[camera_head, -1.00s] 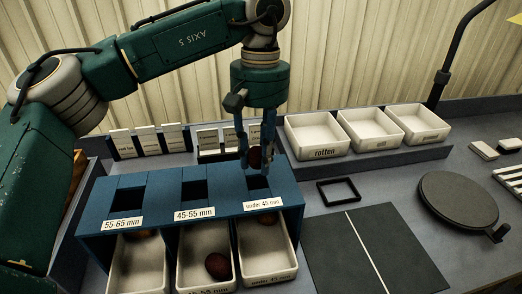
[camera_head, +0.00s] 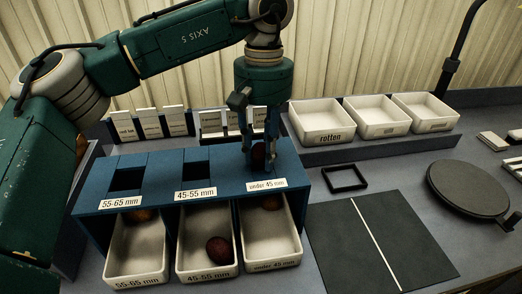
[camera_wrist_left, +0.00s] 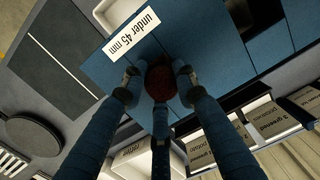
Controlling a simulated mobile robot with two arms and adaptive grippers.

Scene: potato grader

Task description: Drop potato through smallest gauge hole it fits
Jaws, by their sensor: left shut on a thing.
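My left gripper (camera_head: 258,160) is shut on a dark red potato (camera_head: 258,152), low over the "under 45 mm" end of the blue gauge stand (camera_head: 222,186). The wrist view shows the potato (camera_wrist_left: 160,80) between the fingers (camera_wrist_left: 158,86), beside the "under 45 mm" label (camera_wrist_left: 140,34). The under-45 hole is hidden behind the gripper and potato; I cannot tell whether the potato is inside it. The 55-65 mm hole (camera_head: 127,179) and 45-55 mm hole (camera_head: 196,171) show open and dark. My right gripper is not in view.
Under the stand are the 55-65 tray (camera_head: 137,262), the 45-55 tray (camera_head: 206,268) with a red potato (camera_head: 218,249), and the under-45 tray (camera_head: 270,262). Potatoes partly show at the back of the outer two. White bins, including "rotten" (camera_head: 322,128), stand right. A black mat (camera_head: 380,245) lies in front.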

